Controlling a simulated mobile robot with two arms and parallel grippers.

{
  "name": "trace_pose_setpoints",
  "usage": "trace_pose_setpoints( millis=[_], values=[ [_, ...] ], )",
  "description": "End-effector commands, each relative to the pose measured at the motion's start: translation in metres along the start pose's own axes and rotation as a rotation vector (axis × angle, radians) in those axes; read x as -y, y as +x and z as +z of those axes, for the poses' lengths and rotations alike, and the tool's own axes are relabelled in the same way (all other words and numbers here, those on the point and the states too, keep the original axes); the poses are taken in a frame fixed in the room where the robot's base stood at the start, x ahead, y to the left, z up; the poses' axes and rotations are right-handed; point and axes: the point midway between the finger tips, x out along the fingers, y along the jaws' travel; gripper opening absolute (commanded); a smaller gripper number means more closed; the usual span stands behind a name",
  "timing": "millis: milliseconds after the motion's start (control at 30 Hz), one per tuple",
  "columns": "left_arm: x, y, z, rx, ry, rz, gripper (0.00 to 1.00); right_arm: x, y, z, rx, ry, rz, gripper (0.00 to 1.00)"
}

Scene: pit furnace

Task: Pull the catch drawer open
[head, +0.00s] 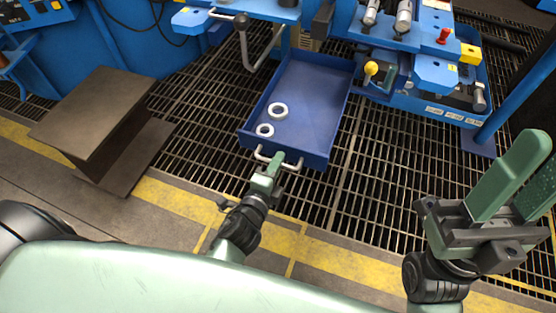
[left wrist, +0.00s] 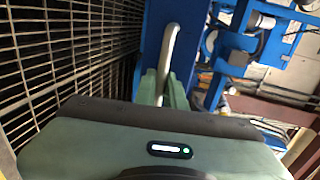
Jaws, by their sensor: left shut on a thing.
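The blue catch drawer (head: 305,100) is out from under the blue machine, its inside in plain view in the head view. My left gripper (head: 270,167) is shut on this handle. The left wrist view shows the handle (left wrist: 173,45) running between the two green fingers (left wrist: 163,88). My right gripper (head: 517,180) is raised at the right, open and empty, away from the drawer.
A brown steel beam (head: 95,115) stands on the floor at the left. The blue machine's bed (head: 430,100) with levers and knobs is right of the drawer. Metal grating (head: 385,180) and a yellow floor line (head: 180,200) lie in front. The grating before the drawer looks clear.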

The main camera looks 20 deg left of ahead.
Motion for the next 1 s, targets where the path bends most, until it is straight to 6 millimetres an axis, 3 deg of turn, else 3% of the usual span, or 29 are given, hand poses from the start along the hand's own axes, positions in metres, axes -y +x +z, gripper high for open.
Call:
trace_pose_setpoints(
  millis=[167, 200, 267, 633, 1000],
  values=[
    [-0.001, 0.0, 0.0, 0.001, 0.0, 0.001, 0.0, 0.0, 0.0, 0.0, 0.0, 0.0, 0.0, 0.36],
    [-0.001, 0.0, 0.0, 0.001, 0.0, 0.001, 0.19, 0.0, 0.0, 0.0, 0.0, 0.0, 0.0, 0.36],
    [-0.001, 0.0, 0.0, 0.001, 0.0, 0.001, 0.32, 0.0, 0.0, 0.0, 0.0, 0.0, 0.0, 0.36],
    [0.0, -0.004, 0.0, 0.0, 0.0, 0.002, 0.32, 0.0, 0.001, 0.0, -0.003, -0.001, 0.0, 0.36],
    [-0.002, -0.062, 0.0, 0.002, -0.001, 0.004, 0.32, 0.0, 0.004, -0.001, -0.004, -0.001, -0.001, 0.36]
  ],
)
